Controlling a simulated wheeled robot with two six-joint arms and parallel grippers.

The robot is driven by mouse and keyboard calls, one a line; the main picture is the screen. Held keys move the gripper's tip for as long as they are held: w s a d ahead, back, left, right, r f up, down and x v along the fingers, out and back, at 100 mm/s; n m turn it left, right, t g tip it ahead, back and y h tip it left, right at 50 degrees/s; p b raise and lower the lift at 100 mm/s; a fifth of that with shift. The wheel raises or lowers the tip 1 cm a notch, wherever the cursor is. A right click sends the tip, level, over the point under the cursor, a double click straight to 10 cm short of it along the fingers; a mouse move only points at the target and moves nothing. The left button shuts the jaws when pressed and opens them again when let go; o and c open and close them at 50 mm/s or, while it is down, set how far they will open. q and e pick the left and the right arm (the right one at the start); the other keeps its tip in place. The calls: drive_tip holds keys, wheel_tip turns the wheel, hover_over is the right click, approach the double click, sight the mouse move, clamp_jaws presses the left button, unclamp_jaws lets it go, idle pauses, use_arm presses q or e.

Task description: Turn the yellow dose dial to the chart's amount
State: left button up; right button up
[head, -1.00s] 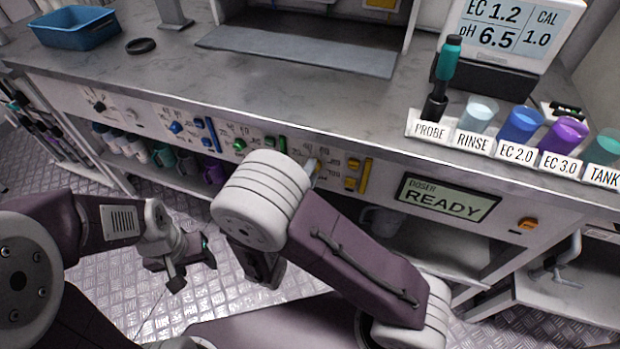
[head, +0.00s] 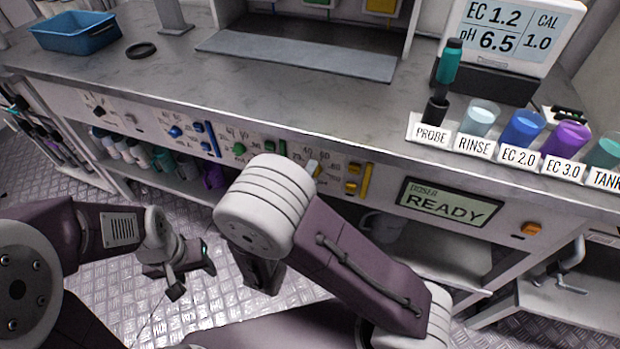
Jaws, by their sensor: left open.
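The yellow dose dial (head: 315,168) is on the front panel, right of the green dial (head: 240,149). It is mostly hidden behind the white joint of my right arm, so its setting cannot be read. Scale marks around 40 and 60 show above it. My left gripper (head: 190,274) is open and empty, low over the floor in front of the bench. The doser display (head: 447,203) reads READY. The chart's amount cannot be read; a yellow-framed card (head: 382,5) is cut off at the top edge.
Yellow buttons or a slider (head: 354,179) sit right of the dial, and an orange button (head: 531,229) right of the display. Labelled cups and a probe (head: 437,105) line the bench edge. A blue tray (head: 75,32) and a black ring (head: 141,50) are at left.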

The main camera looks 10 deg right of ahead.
drive_tip(key=v, duration=0.9)
drive_tip(key=shift+b, duration=0.3)
